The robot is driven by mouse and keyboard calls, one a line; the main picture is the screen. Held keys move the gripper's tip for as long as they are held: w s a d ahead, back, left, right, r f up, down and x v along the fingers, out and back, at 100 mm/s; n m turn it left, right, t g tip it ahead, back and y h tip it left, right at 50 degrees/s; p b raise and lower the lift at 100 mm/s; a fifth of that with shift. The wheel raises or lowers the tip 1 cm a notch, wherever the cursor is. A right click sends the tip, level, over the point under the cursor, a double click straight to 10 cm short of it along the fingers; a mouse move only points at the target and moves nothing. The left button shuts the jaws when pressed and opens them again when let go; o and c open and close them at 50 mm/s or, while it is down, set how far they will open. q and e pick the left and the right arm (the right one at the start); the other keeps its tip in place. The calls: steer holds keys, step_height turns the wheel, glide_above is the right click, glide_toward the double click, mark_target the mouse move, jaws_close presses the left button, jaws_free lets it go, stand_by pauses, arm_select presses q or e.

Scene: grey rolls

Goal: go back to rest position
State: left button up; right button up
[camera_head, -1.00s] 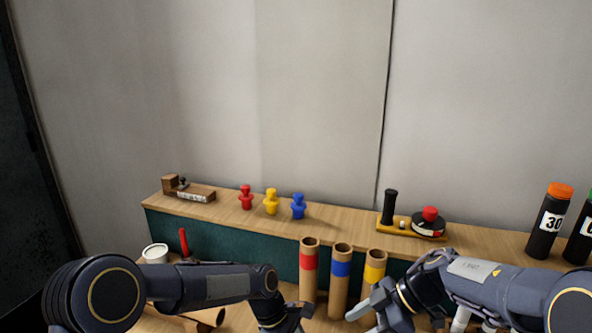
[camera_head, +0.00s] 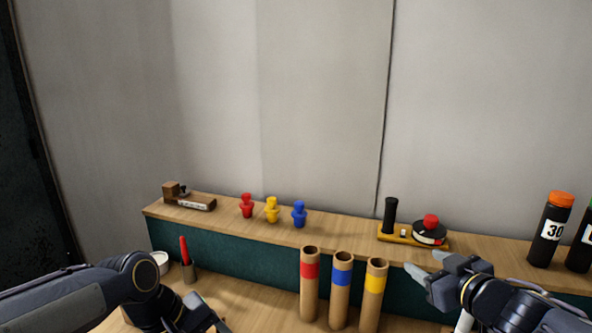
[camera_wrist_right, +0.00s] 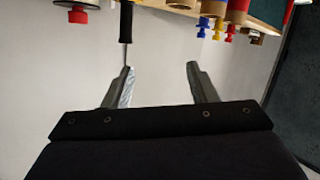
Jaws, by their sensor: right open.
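My right gripper (camera_head: 428,270) is at the right of the head view, beside the tube with the yellow band (camera_head: 375,285) and in front of the shelf. In the right wrist view its two fingers (camera_wrist_right: 160,72) stand apart with nothing between them. My left gripper (camera_head: 215,325) is at the bottom of the head view, partly cut off by the lower edge. Its fingertips do not show clearly.
Tubes with red (camera_head: 310,285) and blue (camera_head: 341,290) bands stand upright in the middle. The shelf (camera_head: 340,236) bears red (camera_head: 246,205), yellow (camera_head: 272,210) and blue (camera_head: 299,214) pegs, a tool base (camera_head: 400,238) and dark bottles (camera_head: 548,235). A cup with a red-handled tool (camera_head: 189,270) stands at left.

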steer(key=s+d+f+m+g+h, duration=0.2)
steer(key=s+f+m, duration=0.15)
steer(key=s, duration=0.35)
steer(key=s+d+f+m+g+h, duration=0.2)
steer(key=s+f+m, duration=0.15)
steer(key=s, duration=0.35)
arm_select(q)
steer(key=s+a+f+m+t, duration=0.1)
steer(key=s+a+m+t, duration=0.1)
steer(key=s, duration=0.5)
steer(key=s+a+f+m+t, duration=0.1)
steer(key=s+a+m+t, duration=0.1)
steer(key=s, duration=0.6)
steer(key=shift+a+f+m, duration=0.4)
steer(key=shift+a+m, duration=0.1)
steer(key=shift+m, duration=0.7)
arm_select(e)
steer(key=s+a+f+g+y, duration=0.4)
steer(key=s+a, duration=0.5)
steer(key=s, duration=0.3)
steer(key=shift+s+a+f+g, duration=0.15)
steer(key=shift+s+f+g, duration=0.15)
steer(key=shift+f+g, duration=0.3)
